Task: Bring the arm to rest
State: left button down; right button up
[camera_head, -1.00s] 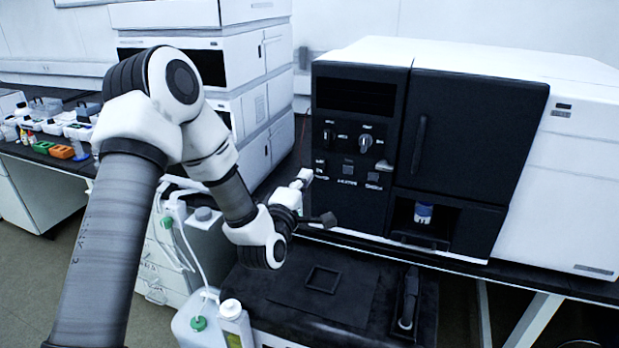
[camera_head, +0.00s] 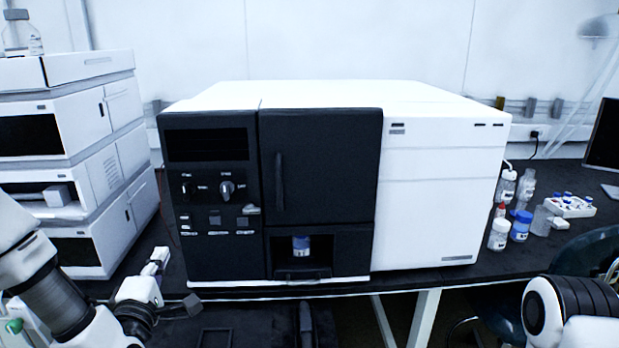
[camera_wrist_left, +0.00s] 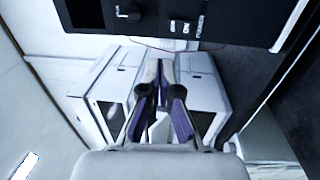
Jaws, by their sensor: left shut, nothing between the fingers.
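My left arm comes in at the lower left of the head view, bent low in front of the bench. My left gripper (camera_head: 190,304) points right, below the front edge of the large machine, small and partly hidden by its own wrist. In the left wrist view the left gripper (camera_wrist_left: 161,70) has its fingers together, with nothing between them. Part of my right arm (camera_head: 570,310) shows at the lower right; its gripper is out of view.
A large black-and-white machine (camera_head: 440,190) stands on the bench, with a blue-labelled bottle (camera_head: 301,246) in its lower opening. A stacked instrument (camera_head: 60,80) stands at left. Several bottles, including a blue-capped one (camera_head: 521,226), and a vial rack (camera_head: 570,207) are at right.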

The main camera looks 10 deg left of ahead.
pick_arm(q)
jog(key=s+d+f+m+g+h+p, duration=0.1)
jog(key=s+d+f+m+g+h, duration=0.2)
jog(key=f, duration=0.6)
jog(key=s+d+f+m+g+p, duration=0.1)
jog(key=s+d+f+m+g, duration=0.3)
jog(key=f, duration=0.5)
jog(key=s+d+f+m+g+h+p, duration=0.1)
jog(key=s+d+f+m+g+h, duration=0.2)
jog(key=f, duration=0.6)
jog(key=s+d+f+m+g, duration=0.1)
jog(key=s+f+m+g, duration=0.3)
jog(key=s, duration=0.5)
jog(key=s+d+f+m+g+y, duration=0.1)
jog(key=s+f+m+g, duration=0.3)
jog(key=s, duration=0.5)
jog(key=shift+s+m+g+y, duration=0.3)
jog(key=shift+s+m+g, duration=0.1)
jog(key=shift+m, duration=0.7)
